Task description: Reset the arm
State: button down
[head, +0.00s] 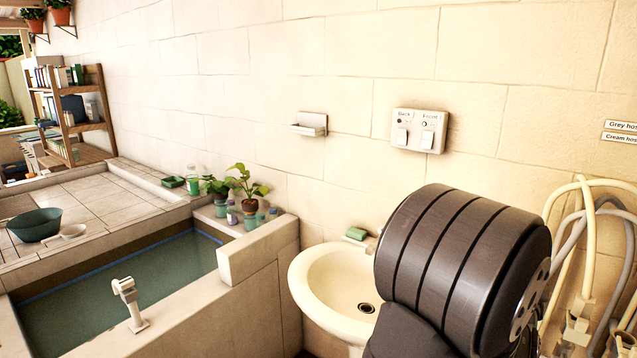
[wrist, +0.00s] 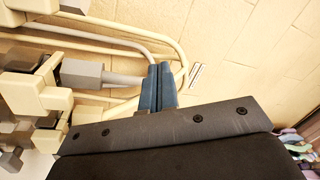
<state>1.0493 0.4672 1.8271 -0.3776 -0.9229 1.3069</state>
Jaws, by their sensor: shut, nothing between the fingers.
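My gripper (wrist: 160,80) shows in the wrist view as two dark blue fingers pressed side by side, shut with nothing between them. In that view a grey hose end (wrist: 95,74) lies just left of the fingers, and a cream hose (wrist: 182,50) curves behind them. I cannot tell whether the fingers touch either hose. In the head view my dark, banded arm link fills the lower right. My gripper is out of sight there.
Cream and grey hoses (head: 590,235) hang on the wall at right, under two labels (head: 621,131). A white washbasin (head: 310,285) stands left of my arm, with a green soap or sponge (head: 356,233) on its rim.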

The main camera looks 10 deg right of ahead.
jog(key=shift+w+d+r+n+t+y, duration=0.1)
jog(key=shift+w+d+n+t+y, duration=0.25)
jog(key=shift+n+y, duration=0.45)
jog(key=c, duration=0.6)
grip_release()
jog(key=o, duration=0.3)
jog(key=shift+s, duration=0.45)
jog(key=o, duration=0.3)
jog(key=shift+s+a+m+h, duration=0.1)
jog(key=shift+s+m+h, duration=0.4)
jog(key=shift+s, duration=0.4)
jog(key=s+a+f+n+g, duration=0.15)
jog(key=s+f+n, duration=0.35)
jog(key=s+f, duration=0.6)
jog(key=s+a+f+n+g, duration=0.1)
jog(key=s+a+f+n, duration=0.2)
jog(key=s+f+n, duration=0.55)
jog(key=w+d+f+m, duration=0.2)
jog(key=w+d+f, duration=0.1)
jog(key=d, duration=0.3)
jog(key=shift+w+m, duration=0.35)
jog(key=shift+w, duration=0.55)
